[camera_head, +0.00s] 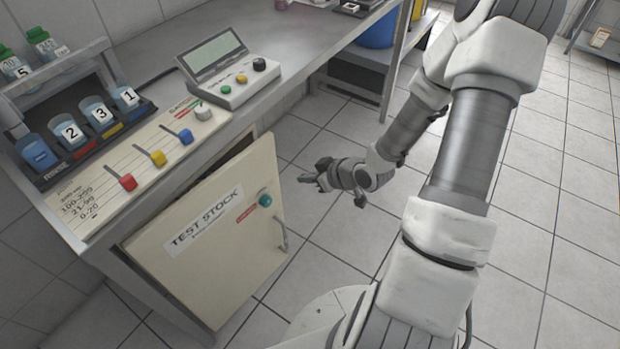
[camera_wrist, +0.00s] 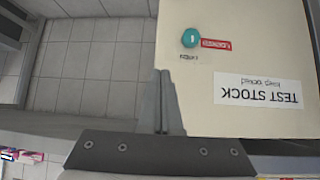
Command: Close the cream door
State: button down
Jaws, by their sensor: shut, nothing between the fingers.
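The cream door (camera_head: 225,235), labelled TEST STOCK, stands partly open on the front of the cabinet under the counter. A dark gap shows behind its upper edge. It carries a teal round knob (camera_head: 265,200), a red tag and a metal handle (camera_head: 281,234) near its free edge. In the wrist view the door (camera_wrist: 270,50) fills the upper right, upside down, with its teal knob (camera_wrist: 191,38). My gripper (camera_head: 304,179) is shut and empty, to the right of the door's free edge in the head view. In the wrist view the fingertips (camera_wrist: 162,75) appear beside or over that edge; contact is unclear.
The counter above holds a panel (camera_head: 130,165) with red, yellow and blue levers, numbered cups, and a display box (camera_head: 228,72). The tiled floor (camera_head: 540,200) at right is clear.

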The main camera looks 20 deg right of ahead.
aim_at(276, 172)
jog(key=x, duration=0.2)
jog(key=r+b+x, duration=0.1)
jog(key=x, duration=0.2)
jog(key=w+b+x, duration=0.1)
jog(key=x, duration=0.2)
jog(key=shift+w+a+r, duration=0.15)
jog(key=shift+w+a, duration=0.05)
jog(key=shift+a, duration=0.2)
jog(key=shift+w+a, duration=0.15)
jog(key=shift+w, duration=0.15)
jog(key=shift+w, duration=0.1)
